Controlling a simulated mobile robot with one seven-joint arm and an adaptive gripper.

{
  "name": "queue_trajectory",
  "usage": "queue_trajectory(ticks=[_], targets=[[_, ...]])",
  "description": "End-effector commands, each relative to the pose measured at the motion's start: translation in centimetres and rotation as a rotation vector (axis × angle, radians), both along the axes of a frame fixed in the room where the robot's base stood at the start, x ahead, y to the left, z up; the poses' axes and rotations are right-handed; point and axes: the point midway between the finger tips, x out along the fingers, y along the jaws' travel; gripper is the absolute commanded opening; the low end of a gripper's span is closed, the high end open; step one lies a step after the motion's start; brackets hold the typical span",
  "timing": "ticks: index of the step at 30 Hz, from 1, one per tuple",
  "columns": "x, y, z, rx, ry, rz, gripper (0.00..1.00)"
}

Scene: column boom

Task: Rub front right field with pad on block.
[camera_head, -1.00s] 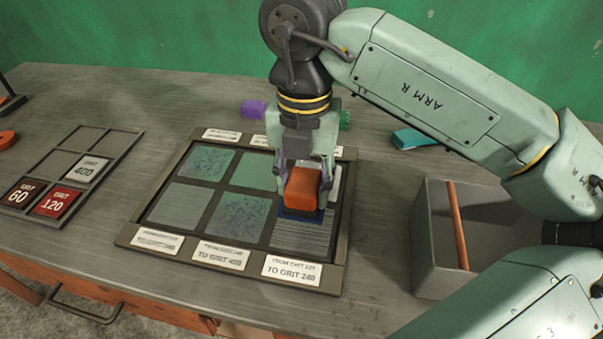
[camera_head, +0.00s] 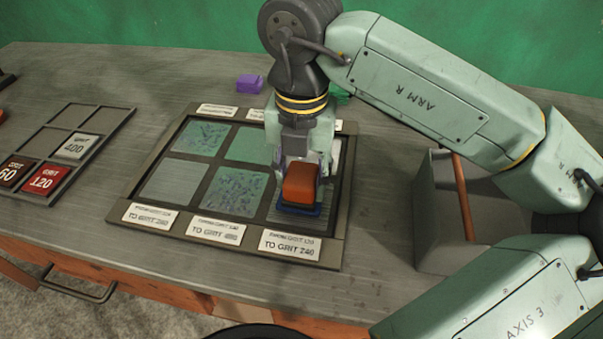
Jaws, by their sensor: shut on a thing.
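My gripper (camera_head: 303,172) is shut on an orange block (camera_head: 299,183) with a dark blue pad (camera_head: 299,210) under it. The pad is over the front right field (camera_head: 327,205) of the framed panel (camera_head: 345,190) and looks to be down on it. The pad and block hide much of that grey, striped field. The label in front of it (camera_head: 290,246) reads "TO GRIT 240". The front middle field (camera_head: 236,191) is green with dark speckles, and the front left field (camera_head: 174,181) is plain grey. My gripper hides part of the back right field.
A tray (camera_head: 100,150) at left holds pads marked 60 (camera_head: 14,171), 120 (camera_head: 42,180) and 400 (camera_head: 75,147). A purple block (camera_head: 249,84) lies behind the panel. A grey bin with an orange bar (camera_head: 462,195) stands at right, close to my arm.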

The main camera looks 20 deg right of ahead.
Motion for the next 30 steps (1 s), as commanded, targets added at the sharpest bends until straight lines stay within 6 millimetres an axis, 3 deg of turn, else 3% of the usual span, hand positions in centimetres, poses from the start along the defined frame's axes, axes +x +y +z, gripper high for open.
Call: queue_trajectory(ticks=[30], targets=[[0.0,0.0,-1.0,0.0,-0.001,-0.001,0.14]])
